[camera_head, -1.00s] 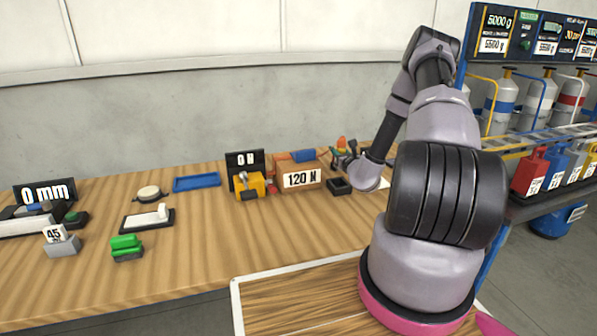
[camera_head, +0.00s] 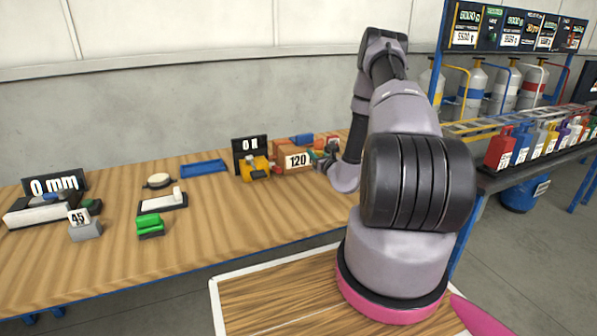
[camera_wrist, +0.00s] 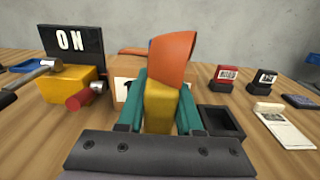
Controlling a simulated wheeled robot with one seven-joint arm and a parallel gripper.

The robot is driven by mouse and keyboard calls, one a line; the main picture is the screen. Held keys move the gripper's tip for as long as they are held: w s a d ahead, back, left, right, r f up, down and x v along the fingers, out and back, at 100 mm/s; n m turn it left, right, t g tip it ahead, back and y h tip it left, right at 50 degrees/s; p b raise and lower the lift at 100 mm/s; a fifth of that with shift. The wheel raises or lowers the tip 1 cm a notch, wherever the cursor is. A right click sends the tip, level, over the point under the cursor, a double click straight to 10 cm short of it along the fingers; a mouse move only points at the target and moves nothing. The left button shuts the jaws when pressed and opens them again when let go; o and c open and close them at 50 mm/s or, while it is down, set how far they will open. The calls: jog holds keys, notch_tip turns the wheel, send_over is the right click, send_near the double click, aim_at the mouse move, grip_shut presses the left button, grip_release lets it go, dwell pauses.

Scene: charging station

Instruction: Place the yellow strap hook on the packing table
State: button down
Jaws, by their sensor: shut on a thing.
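My gripper (camera_wrist: 160,116) has its teal fingers shut on a yellow block-like piece (camera_wrist: 159,104) with an orange part (camera_wrist: 172,60) rising above it. This looks like the yellow strap hook. Its lower end is hidden by the gripper. In the head view my gripper (camera_head: 326,158) is small, beside the right end of a cardboard box marked 120 (camera_head: 310,163), at the back of a long wooden table (camera_head: 225,225). No label tells whether this is the packing table. I cannot tell whether the held piece touches the table.
A yellow device (camera_head: 256,169) stands left of the box. A black open tray (camera_wrist: 222,122) and small red and black blocks lie right of my gripper. A blue tray (camera_head: 204,167) and green block (camera_head: 150,226) lie further left. A rack with bottles (camera_head: 500,150) stands right.

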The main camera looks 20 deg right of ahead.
jog(key=shift+f, duration=3.4)
jog(key=shift+f, duration=0.2)
jog(key=c, duration=0.6)
grip_release()
jog(key=shift+o, duration=0.2)
jog(key=shift+r, duration=0.1)
